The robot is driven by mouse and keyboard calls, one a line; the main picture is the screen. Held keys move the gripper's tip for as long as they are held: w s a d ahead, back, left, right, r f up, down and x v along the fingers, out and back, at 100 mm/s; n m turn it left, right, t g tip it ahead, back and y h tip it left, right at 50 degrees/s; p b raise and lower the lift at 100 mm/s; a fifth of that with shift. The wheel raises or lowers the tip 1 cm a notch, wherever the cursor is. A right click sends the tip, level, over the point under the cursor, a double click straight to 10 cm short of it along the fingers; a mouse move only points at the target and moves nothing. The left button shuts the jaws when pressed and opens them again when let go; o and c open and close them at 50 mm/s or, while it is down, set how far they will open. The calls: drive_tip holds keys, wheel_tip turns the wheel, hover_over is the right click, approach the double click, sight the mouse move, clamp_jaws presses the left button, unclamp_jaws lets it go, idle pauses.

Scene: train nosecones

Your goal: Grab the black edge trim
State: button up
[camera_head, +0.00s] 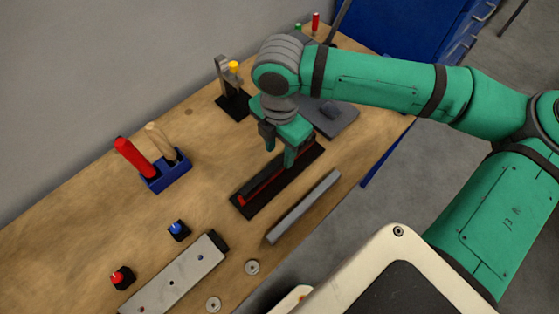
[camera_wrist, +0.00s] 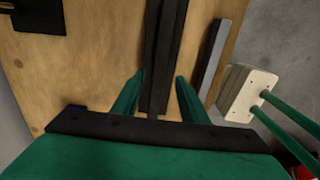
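The black edge trim (camera_head: 264,182) is a long dark strip lying along a flat black base (camera_head: 247,212) on the wooden bench. A dark red patch shows near its lower left end in the head view. In the wrist view the trim (camera_wrist: 163,45) runs up the middle of the picture. My gripper (camera_head: 279,156) is above the right part of the trim, pointing down. In the wrist view its fingers (camera_wrist: 160,77) are apart, one on each side of the strip, with gaps showing. Whether the fingertips are level with the trim is hard to tell.
A grey bar (camera_head: 303,207) lies beside the base, towards the bench's near edge. A blue holder (camera_head: 168,177) with red and wooden handled tools, a blue button (camera_head: 179,230), a red button (camera_head: 122,277) and a metal plate (camera_head: 176,277) are left. A dark grey block (camera_head: 335,117) is behind.

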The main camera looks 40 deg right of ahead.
sight(280, 160)
drive_tip(key=shift+d+f, duration=0.15)
drive_tip(key=shift+f, duration=2.2)
clamp_jaws()
drive_tip(key=shift+r, duration=0.1)
